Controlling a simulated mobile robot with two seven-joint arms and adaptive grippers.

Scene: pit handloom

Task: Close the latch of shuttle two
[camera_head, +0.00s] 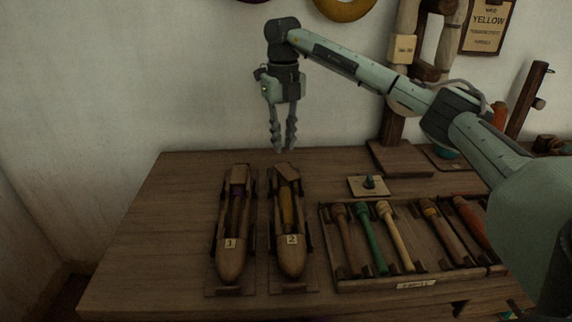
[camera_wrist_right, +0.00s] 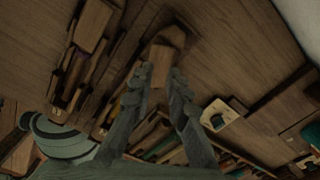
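Shuttle two (camera_head: 291,262) is a wooden shuttle tagged "2" lying on a stand on the table, with a yellow bobbin (camera_head: 287,208) inside. A wooden block at its far end (camera_head: 286,172) sits slightly askew; I cannot tell whether this is the latch or how far it is open. My right gripper (camera_head: 283,149) points down above and behind that far end, apart from it. In the right wrist view its fingers (camera_wrist_right: 160,74) are apart with nothing gripped, and the block (camera_wrist_right: 166,38) shows beyond the tips. My left gripper is not in view.
Shuttle one (camera_head: 230,262), with a dark purple bobbin, lies close on the left. A tray (camera_head: 416,284) of several coloured bobbins stands on the right, with a small card bearing a dark knob (camera_head: 369,184) behind it. The table's left side is clear.

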